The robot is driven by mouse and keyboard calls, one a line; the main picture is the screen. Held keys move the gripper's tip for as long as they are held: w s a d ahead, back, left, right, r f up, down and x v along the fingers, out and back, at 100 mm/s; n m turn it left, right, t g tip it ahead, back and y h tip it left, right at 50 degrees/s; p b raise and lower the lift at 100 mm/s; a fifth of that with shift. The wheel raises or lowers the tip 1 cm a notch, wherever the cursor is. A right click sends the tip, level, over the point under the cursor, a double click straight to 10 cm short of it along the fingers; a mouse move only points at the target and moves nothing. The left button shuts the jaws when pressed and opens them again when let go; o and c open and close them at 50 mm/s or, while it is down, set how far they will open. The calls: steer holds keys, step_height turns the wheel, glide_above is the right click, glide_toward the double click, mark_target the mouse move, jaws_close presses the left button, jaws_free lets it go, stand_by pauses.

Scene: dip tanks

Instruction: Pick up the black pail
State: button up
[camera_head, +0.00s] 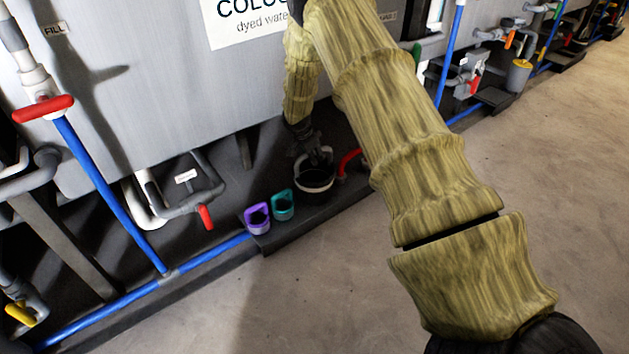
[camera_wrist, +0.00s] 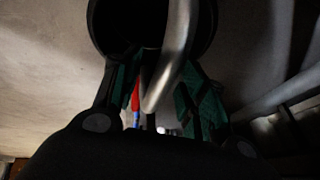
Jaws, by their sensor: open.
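The black pail (camera_head: 315,183) stands on the dark ledge at the foot of the tank, with a pale curved band across its front. My gripper (camera_head: 318,158) points down at the pail's top, its fingers partly lost in shadow. In the wrist view, the pail (camera_wrist: 120,25) is a dark round shape at the top. My open gripper (camera_wrist: 160,92) has its green-lined fingers on either side of a grey curved bar (camera_wrist: 177,50). The bar looks like the pail's handle. Contact with the fingers cannot be told.
A purple container (camera_head: 257,218) and a teal container (camera_head: 282,206) stand left of the pail on the dark ledge (camera_head: 300,222). A red curved piece (camera_head: 349,161) is close on its right. The tank wall (camera_head: 180,100) rises behind. Open floor (camera_head: 330,290) lies in front.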

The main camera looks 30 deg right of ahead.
steer(key=shift+f, duration=0.25)
stand_by(0.4)
jaws_close()
